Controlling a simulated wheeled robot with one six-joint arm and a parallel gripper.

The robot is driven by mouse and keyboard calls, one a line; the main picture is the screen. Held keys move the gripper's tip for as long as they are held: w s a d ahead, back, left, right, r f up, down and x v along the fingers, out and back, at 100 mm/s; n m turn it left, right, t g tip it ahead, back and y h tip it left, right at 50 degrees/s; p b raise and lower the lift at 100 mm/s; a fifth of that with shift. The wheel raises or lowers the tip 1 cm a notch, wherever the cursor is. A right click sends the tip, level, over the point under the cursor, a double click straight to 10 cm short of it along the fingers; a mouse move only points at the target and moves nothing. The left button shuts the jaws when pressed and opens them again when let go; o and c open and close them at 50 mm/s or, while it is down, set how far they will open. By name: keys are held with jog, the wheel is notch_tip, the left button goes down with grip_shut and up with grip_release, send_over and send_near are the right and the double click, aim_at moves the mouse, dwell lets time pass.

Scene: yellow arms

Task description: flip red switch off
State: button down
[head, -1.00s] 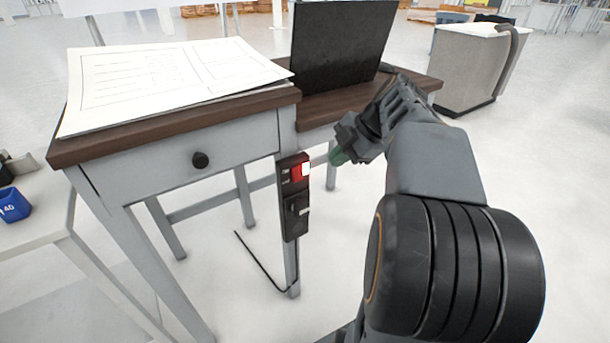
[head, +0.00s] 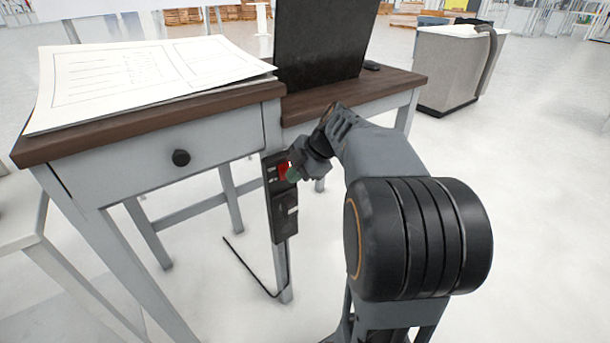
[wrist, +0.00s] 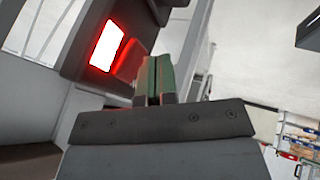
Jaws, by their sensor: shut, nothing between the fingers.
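The red switch (head: 284,171) sits at the top of a dark switch box (head: 282,215) fixed to the desk's front leg. In the wrist view the red switch (wrist: 107,43) shows a bright white lit face with a red glow around it. My gripper (head: 293,174) is shut and empty, with its green fingertips at the right edge of the switch in the head view, covering part of it. In the wrist view the gripper's green fingers (wrist: 157,75) are together, just right of the switch. I cannot tell whether they touch it.
The desk (head: 150,125) has a brown top with paper sheets (head: 150,72) and a black upright panel (head: 318,45). A black cable (head: 250,265) hangs below the box. A grey cabinet (head: 455,70) stands at the back right. Floor to the right is clear.

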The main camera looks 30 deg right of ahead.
jog(key=shift+w+a+f, duration=0.1)
jog(key=shift+w, duration=0.65)
jog(key=shift+f, duration=0.1)
jog(key=f+b, duration=0.1)
jog(key=b, duration=0.2)
jog(key=shift+w+t, duration=0.15)
jog(key=shift+t, duration=0.15)
jog(key=shift+r, duration=0.65)
jog(key=shift+w+r+p, duration=0.1)
jog(key=shift+r+p, duration=0.35)
jog(key=shift+r, duration=0.35)
